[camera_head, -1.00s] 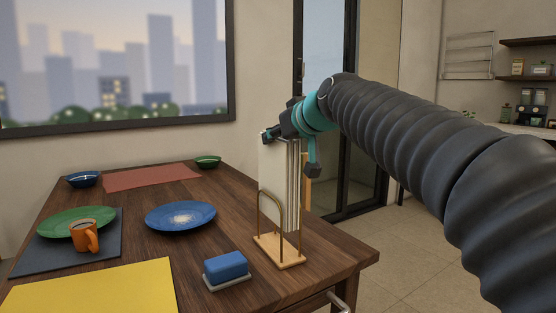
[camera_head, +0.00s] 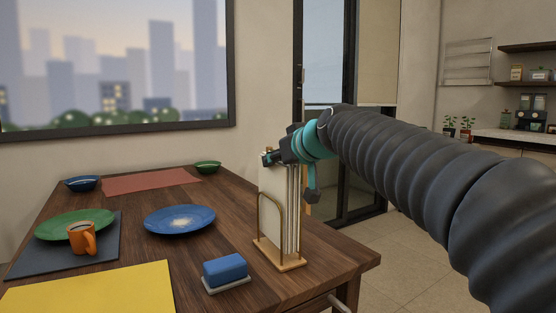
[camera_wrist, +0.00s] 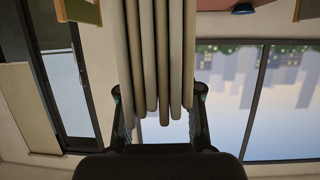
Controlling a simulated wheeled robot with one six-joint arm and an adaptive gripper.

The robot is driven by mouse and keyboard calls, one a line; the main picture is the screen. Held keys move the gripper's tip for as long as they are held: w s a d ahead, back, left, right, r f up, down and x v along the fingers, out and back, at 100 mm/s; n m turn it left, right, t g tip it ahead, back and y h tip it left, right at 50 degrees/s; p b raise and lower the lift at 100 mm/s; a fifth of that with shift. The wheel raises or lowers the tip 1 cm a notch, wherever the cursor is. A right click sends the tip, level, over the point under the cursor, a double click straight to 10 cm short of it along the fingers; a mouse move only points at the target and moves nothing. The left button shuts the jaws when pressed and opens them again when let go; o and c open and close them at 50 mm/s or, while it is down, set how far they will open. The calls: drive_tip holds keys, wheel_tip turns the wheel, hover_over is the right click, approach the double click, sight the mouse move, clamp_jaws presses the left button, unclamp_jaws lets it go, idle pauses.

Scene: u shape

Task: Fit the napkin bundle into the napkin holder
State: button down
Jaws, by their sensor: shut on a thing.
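The napkin bundle (camera_head: 279,200) is a stack of several white upright sheets. My gripper (camera_head: 268,157) is shut on its top end. In the wrist view the bundle (camera_wrist: 156,60) runs between the two fingers (camera_wrist: 160,95). The napkin holder (camera_head: 292,264) has a light wooden base and brass wire hoops, and stands near the table's right edge. The bundle stands upright between the hoops, with its lower edge at or just above the base; I cannot tell whether it touches. The far hoop is mostly hidden behind the bundle.
A blue butter dish (camera_head: 225,270) stands close to the left of the holder on the wooden table (camera_head: 130,242). A blue plate (camera_head: 160,222), a green plate (camera_head: 60,226), an orange mug (camera_head: 82,239) and a yellow placemat (camera_head: 90,292) lie further left.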

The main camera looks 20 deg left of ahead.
drive_tip(key=shift+f, duration=0.3)
drive_tip(key=c, duration=0.8)
unclamp_jaws()
drive_tip(key=shift+o, duration=0.2)
drive_tip(key=shift+r, duration=0.15)
drive_tip(key=shift+r, duration=0.25)
drive_tip(key=v, duration=1.2)
drive_tip(key=shift+r, duration=0.25)
